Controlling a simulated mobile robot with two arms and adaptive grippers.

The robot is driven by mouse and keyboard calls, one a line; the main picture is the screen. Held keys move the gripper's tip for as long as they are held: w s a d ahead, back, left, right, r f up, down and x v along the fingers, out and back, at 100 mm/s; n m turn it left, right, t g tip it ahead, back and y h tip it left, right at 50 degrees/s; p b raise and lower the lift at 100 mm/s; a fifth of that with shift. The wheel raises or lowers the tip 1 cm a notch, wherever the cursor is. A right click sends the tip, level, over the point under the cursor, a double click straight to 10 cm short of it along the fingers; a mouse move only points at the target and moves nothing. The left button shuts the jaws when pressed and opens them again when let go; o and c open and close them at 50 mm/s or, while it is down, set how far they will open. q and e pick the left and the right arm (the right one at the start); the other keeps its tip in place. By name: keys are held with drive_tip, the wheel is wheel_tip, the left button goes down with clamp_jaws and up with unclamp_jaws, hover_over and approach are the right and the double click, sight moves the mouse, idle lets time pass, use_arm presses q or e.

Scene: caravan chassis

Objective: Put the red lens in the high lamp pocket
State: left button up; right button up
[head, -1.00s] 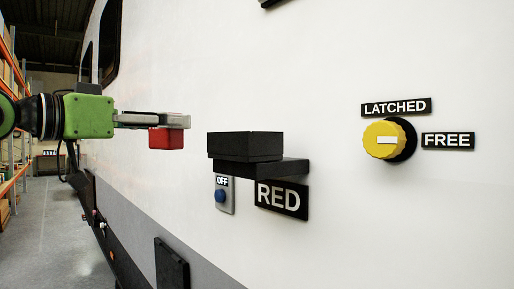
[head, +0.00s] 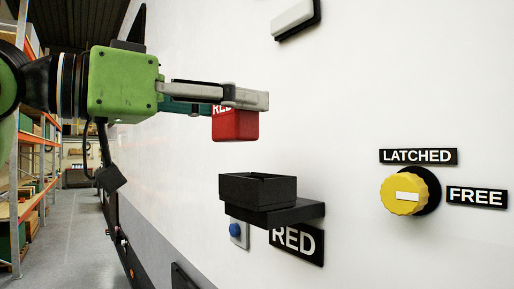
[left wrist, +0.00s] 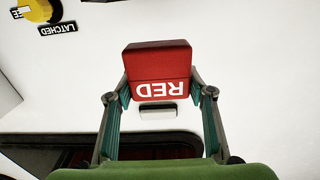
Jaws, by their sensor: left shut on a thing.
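The red lens (head: 235,125) is a red block with white RED lettering. My left gripper (head: 245,98) is shut on it and holds it in the air, above and slightly left of an open black box (head: 258,192). The left wrist view shows the lens (left wrist: 158,62) between the two fingers of my left gripper (left wrist: 160,92). A pale, black-edged fixture (head: 293,18) is on the white wall, higher than the lens; I cannot tell whether it is the high lamp pocket. My right gripper is not in view.
The black box sits on a black ledge (head: 305,211) with a RED sign (head: 298,243) below. A blue button (head: 235,230) is beside the sign. A yellow knob (head: 403,194) marked LATCHED and FREE protrudes at right. The wall between is clear.

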sight(226, 121)
use_arm(q)
drive_tip(key=shift+d+f, duration=0.95)
drive_tip(key=shift+f, duration=0.25)
drive_tip(key=shift+w+d+f+p, duration=0.15)
drive_tip(key=shift+d+f+p, duration=0.1)
drive_tip(key=shift+f+p, duration=0.2)
drive_tip(key=f, duration=0.1)
drive_tip(key=f+p, duration=0.1)
drive_tip(key=f, duration=0.1)
drive_tip(key=shift+d, duration=0.4)
drive_tip(key=shift+a+f+p, duration=0.1)
drive_tip(key=shift+f+p, duration=0.2)
drive_tip(key=shift+f, duration=0.15)
drive_tip(key=o, duration=1.1)
